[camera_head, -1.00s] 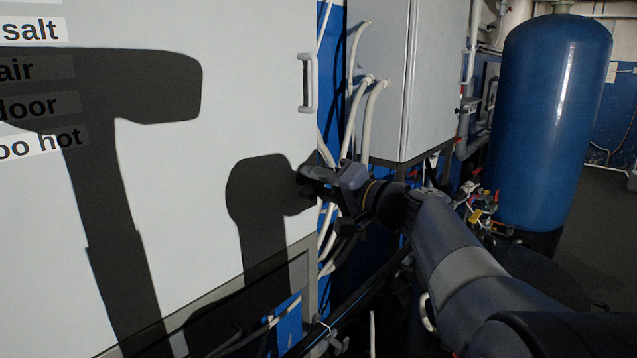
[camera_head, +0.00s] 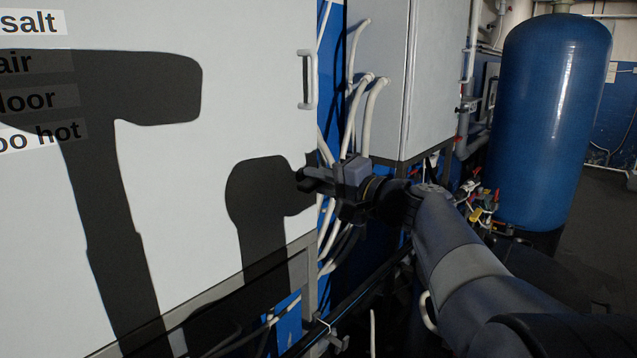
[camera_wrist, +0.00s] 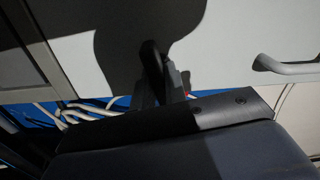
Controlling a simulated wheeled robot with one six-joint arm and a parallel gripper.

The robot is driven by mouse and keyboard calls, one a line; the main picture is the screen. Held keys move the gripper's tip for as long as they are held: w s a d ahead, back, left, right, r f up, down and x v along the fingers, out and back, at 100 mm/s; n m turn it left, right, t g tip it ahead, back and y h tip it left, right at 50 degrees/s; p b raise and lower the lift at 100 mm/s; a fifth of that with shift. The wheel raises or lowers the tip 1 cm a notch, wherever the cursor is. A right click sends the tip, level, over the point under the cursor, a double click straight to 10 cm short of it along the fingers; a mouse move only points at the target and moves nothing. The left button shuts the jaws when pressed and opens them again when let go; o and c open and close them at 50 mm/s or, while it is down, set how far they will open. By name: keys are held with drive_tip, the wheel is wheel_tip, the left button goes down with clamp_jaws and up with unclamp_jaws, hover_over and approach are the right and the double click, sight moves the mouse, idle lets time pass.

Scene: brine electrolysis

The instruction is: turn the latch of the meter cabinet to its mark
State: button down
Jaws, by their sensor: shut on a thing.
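The meter cabinet (camera_head: 225,105) is a large pale cabinet filling the left of the head view. Its latch (camera_wrist: 152,58) shows in the wrist view as a small dark lever, partly in shadow, between my fingers. My gripper (camera_head: 304,179) is at the cabinet's right edge, below the pale handle, and is shut on the latch. In the wrist view my gripper (camera_wrist: 160,82) points at the cabinet face. A small spot of red shows beside the fingers. In the head view the gripper hides most of the latch, and I cannot make out the mark.
A pale door handle (camera_head: 308,80) sits above my gripper; it shows at the right in the wrist view (camera_wrist: 285,66). White cables (camera_head: 369,110) run beside the cabinet. A grey box (camera_head: 430,75) and a blue tank (camera_head: 548,120) stand to the right.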

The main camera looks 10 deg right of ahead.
drive_tip(key=shift+m, duration=1.3)
drive_tip(key=c, duration=1.4)
unclamp_jaws()
drive_tip(key=shift+c, duration=0.2)
drive_tip(key=b+v, duration=0.1)
drive_tip(key=v, duration=0.9)
drive_tip(key=shift+s+d+b, duration=0.25)
drive_tip(key=shift+s+b, duration=0.05)
